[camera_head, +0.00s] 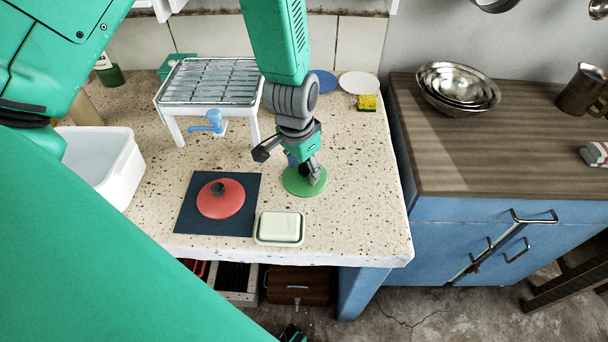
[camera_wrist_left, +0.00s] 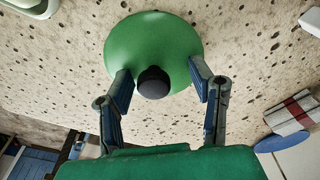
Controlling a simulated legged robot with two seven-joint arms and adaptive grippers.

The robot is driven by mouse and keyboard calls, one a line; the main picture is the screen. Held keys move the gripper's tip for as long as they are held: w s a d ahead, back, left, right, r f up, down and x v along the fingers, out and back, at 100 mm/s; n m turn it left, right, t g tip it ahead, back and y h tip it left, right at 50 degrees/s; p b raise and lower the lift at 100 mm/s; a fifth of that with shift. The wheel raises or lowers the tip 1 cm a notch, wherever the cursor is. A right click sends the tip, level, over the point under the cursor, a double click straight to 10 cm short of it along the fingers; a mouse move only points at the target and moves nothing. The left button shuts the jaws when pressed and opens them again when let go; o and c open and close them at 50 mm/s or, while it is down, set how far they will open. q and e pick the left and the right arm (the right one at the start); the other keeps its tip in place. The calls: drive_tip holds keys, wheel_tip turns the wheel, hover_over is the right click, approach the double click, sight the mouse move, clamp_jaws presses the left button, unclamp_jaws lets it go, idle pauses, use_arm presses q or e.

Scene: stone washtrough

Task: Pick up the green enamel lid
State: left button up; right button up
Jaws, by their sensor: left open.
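The green enamel lid (camera_head: 297,187) lies flat on the speckled stone top, right of the dark blue mat. It is round with a dark knob, and it also shows in the left wrist view (camera_wrist_left: 150,40). My left gripper (camera_head: 289,165) is above the lid and hides part of it in the head view. In the left wrist view the gripper (camera_wrist_left: 160,84) is open, with one finger on each side of the dark knob (camera_wrist_left: 153,83). I see space between the fingers and the knob.
A red lid (camera_head: 220,199) lies on the dark blue mat (camera_head: 189,218). A pale green soap dish (camera_head: 279,229) is near the front edge. A white rack (camera_head: 211,82) stands behind, and a white basin (camera_head: 125,172) is at left. The stone right of the green lid is clear.

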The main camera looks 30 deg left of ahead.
use_arm(q)
drive_tip(key=shift+d, duration=0.25)
drive_tip(key=shift+d+r, duration=0.1)
drive_tip(key=shift+c, duration=1.2)
drive_tip(key=shift+d, duration=0.1)
clamp_jaws()
drive_tip(key=shift+a, duration=0.2)
